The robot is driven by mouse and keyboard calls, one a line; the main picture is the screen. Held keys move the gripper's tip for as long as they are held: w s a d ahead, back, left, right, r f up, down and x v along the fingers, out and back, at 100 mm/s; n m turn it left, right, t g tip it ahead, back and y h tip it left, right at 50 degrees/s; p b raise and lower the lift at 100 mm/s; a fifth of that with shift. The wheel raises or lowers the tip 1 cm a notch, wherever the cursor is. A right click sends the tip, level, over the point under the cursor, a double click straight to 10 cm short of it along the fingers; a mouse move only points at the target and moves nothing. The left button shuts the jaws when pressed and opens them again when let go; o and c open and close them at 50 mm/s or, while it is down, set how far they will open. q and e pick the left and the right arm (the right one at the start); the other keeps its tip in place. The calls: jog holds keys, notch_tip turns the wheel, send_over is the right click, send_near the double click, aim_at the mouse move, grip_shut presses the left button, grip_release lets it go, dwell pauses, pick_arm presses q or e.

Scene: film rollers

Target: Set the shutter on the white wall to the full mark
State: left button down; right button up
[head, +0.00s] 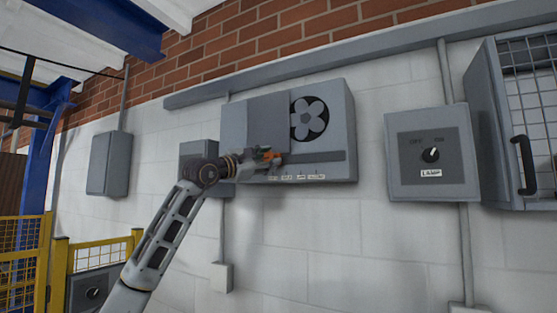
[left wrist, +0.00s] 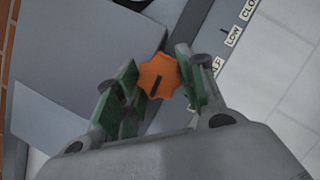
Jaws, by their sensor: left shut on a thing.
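The shutter (head: 277,118) is a grey plate on the left part of a grey box (head: 343,115) on the white wall. A dark fan (head: 309,118) shows uncovered to its right. My left gripper (head: 270,157) is at the slot below the plate. In the left wrist view, its green-padded fingers (left wrist: 158,70) are shut on an orange knob (left wrist: 158,77). A row of small white labels (head: 300,177) runs under the slot. In the left wrist view, the LOW label (left wrist: 233,37) is readable and others are partly cut off or covered. My right gripper is out of view.
A LAMP switch box (head: 433,185) and a mesh-fronted cabinet (head: 530,100) are to the right. Grey boxes (head: 108,163) are to the left. The slot (head: 325,156) runs free to the right of the gripper. Yellow railings (head: 98,255) stand at lower left.

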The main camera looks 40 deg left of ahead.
pick_arm(q)
jog(key=shift+s+a+r, duration=0.2)
jog(key=shift+a, duration=0.25)
jog(key=shift+s+a+r, duration=0.15)
jog(key=shift+a, duration=0.3)
jog(key=c, duration=1.3)
grip_release()
jog(key=o, duration=0.4)
jog(key=shift+w+a+f, duration=0.1)
jog(key=shift+w+f, duration=0.15)
jog(key=shift+w, duration=0.05)
jog(key=shift+o, duration=0.2)
jog(key=shift+s, duration=0.1)
jog(key=shift+s+f, duration=0.1)
jog(key=shift+f, duration=0.05)
